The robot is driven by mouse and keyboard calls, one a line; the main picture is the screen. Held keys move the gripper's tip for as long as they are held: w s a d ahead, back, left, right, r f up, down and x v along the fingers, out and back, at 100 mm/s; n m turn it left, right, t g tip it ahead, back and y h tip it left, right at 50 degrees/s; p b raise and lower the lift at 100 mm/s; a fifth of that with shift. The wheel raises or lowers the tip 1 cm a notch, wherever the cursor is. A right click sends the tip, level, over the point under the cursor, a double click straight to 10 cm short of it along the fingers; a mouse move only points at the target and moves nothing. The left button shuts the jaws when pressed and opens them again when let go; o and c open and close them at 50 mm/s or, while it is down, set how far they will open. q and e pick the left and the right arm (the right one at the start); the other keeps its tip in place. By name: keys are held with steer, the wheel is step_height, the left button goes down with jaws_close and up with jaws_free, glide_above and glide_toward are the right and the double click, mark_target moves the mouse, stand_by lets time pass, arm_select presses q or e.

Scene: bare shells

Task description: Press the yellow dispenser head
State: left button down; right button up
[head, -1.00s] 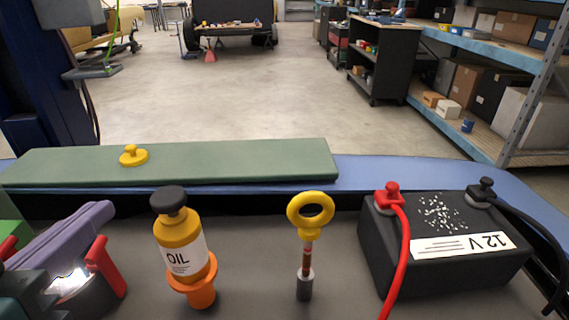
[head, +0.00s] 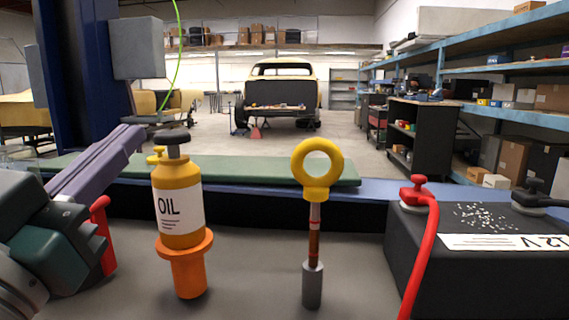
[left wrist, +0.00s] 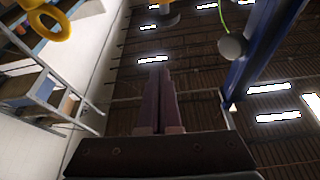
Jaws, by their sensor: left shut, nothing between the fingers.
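A small yellow knob-shaped head (head: 157,156) sits at the left of the green board, partly hidden behind the oil bottle. The orange-yellow oil bottle (head: 179,212) has a dark cap (head: 172,138) and stands upright in an orange funnel (head: 187,262). My left gripper (head: 134,133) comes in from the left with long purple fingers. They are shut and empty, pointing up and right, with the tips just left of the bottle's cap in the picture. The shut fingers also show in the left wrist view (left wrist: 160,75). My right gripper is not in view.
A dipstick with a yellow ring (head: 318,165) stands right of the bottle. A black battery (head: 500,270) with a red cable (head: 427,245) is at the right. The green board (head: 265,172) lies behind. A red part (head: 104,235) stands at the left.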

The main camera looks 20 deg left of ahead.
mark_target(172, 138)
arm_select(q)
steer(key=shift+a+r, duration=0.1)
steer(key=x, duration=1)
step_height(172, 138, down, 4)
steer(key=shift+a+f+b, duration=0.1)
steer(key=shift+a+b, duration=0.05)
steer(key=shift+b, duration=0.2)
step_height(172, 138, down, 2)
steer(key=shift+w+b, duration=0.1)
steer(key=shift+b, duration=0.25)
